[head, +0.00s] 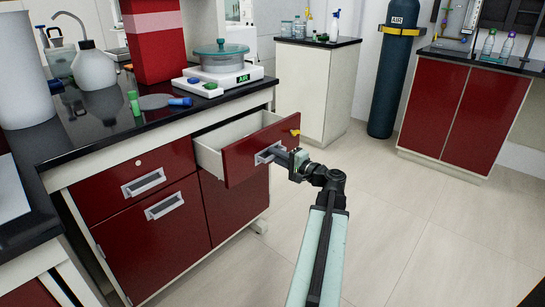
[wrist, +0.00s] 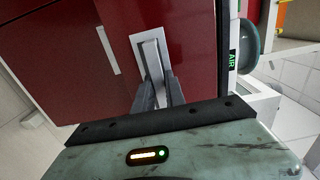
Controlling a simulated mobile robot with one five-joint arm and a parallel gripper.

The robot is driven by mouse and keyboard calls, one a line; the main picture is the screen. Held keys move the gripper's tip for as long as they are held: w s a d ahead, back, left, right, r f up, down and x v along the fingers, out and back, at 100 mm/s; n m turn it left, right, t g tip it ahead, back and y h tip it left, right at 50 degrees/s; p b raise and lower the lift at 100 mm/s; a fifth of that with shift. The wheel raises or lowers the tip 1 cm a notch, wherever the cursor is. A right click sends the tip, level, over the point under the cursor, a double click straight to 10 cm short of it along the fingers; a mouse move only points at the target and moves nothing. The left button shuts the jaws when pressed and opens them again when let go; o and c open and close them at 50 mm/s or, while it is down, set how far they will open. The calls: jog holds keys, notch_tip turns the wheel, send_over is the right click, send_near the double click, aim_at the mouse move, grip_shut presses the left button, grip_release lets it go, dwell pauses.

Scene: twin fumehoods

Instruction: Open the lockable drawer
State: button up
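The lockable drawer (head: 259,151) has a dark red front and stands pulled out from the cabinet under the black counter. Its pale inside shows behind the front. A yellow key-like piece (head: 295,132) sits at the upper right of the front. My gripper (head: 272,155) is at the drawer's metal handle. In the wrist view my gripper (wrist: 157,88) has its two dark fingers on either side of the handle bar (wrist: 152,57), apparently closed on it. The exact finger contact is partly hidden.
Two closed red units, an upper drawer (head: 138,183) and a lower cabinet front (head: 158,240), are at the left. A scale with a glass vessel (head: 219,68) stands on the counter. A blue gas cylinder (head: 393,80) stands at the back. The floor at right (head: 430,235) is clear.

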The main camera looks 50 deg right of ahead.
jog(key=o, duration=0.4)
jog(key=shift+d, duration=0.15)
jog(key=shift+c, duration=0.2)
jog(key=s, duration=0.7)
jog(key=shift+s+a, duration=0.35)
jog(key=shift+s, duration=0.05)
jog(key=shift+s+f, duration=0.1)
